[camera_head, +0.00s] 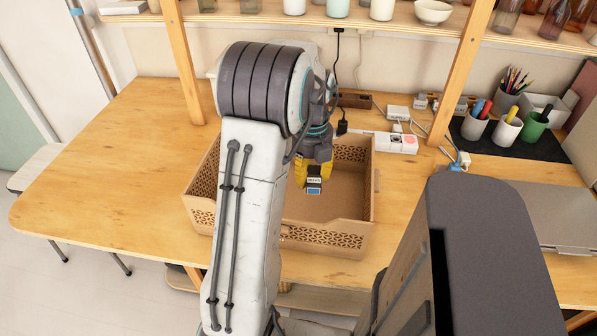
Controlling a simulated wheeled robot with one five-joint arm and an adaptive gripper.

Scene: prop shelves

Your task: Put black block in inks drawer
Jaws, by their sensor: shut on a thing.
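A brown open-topped drawer (324,238) with patterned cut-out walls stands on the wooden table. My arm hides much of its left side. My gripper (313,180) has yellow fingers and points down over the inside of the drawer. It is shut on a small black block (314,185), which shows a pale band and a blue patch. The block appears within the drawer's outline, above its bare brown floor. I cannot tell its exact height above the floor. Any writing on the drawer or block is too small to read.
Pen cups (506,131) stand on a dark mat at the right, with a grey laptop (545,215) nearer. A white power strip (396,142) and cables lie behind the drawer. Wooden posts (462,70) carry a shelf with jars and bowls. The table's left part (110,180) is clear.

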